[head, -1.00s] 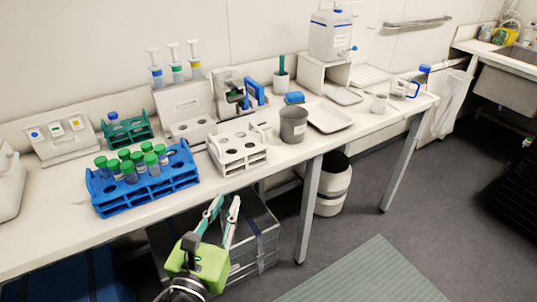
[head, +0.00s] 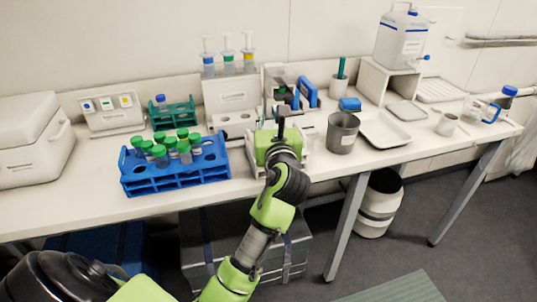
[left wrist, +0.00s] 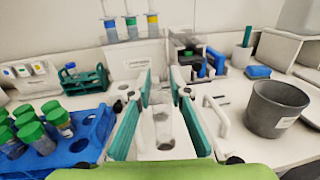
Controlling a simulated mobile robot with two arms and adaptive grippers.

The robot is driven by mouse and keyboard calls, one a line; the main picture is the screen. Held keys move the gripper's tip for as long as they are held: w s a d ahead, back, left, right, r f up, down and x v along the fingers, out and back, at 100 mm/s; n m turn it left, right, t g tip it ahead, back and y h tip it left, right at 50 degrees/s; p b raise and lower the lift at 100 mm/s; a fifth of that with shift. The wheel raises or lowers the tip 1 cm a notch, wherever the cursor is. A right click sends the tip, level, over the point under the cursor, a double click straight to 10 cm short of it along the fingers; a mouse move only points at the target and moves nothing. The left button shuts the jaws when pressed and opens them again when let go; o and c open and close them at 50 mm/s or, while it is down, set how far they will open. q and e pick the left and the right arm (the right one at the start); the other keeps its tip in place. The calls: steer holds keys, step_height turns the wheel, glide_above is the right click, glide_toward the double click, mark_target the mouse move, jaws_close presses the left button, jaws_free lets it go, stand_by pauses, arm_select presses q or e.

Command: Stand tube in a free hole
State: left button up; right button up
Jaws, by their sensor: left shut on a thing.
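My left gripper (head: 282,122) is over the white rack (head: 314,165) at the table's front edge; its body covers much of that rack in the head view. I cannot tell whether the tube's lower end touches the rack. The blue rack (head: 175,185) stands to the left, with several green-capped tubes (head: 172,150) in it and free holes toward its right end. My right gripper is not in view.
A grey beaker (head: 342,132) stands just right of the white rack. A teal rack (head: 173,117) with a blue-capped tube is behind the blue rack. Syringes (head: 228,62) stand upright behind. The table strip before the blue rack is clear.

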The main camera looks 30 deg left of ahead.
arm_select(q)
step_height(320, 180, down, 2)
steer(key=shift+s+f, duration=0.1)
steer(key=shift+f, duration=0.1)
step_height(320, 180, down, 5)
steer(key=shift+r+b, duration=0.1)
steer(key=shift+b, duration=0.45)
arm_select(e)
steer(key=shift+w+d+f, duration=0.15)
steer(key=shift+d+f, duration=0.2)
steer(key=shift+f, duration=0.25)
arm_select(q)
steer(key=shift+f, duration=0.25)
steer(key=o, duration=0.5)
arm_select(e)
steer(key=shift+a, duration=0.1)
arm_select(q)
steer(key=shift+r, duration=0.1)
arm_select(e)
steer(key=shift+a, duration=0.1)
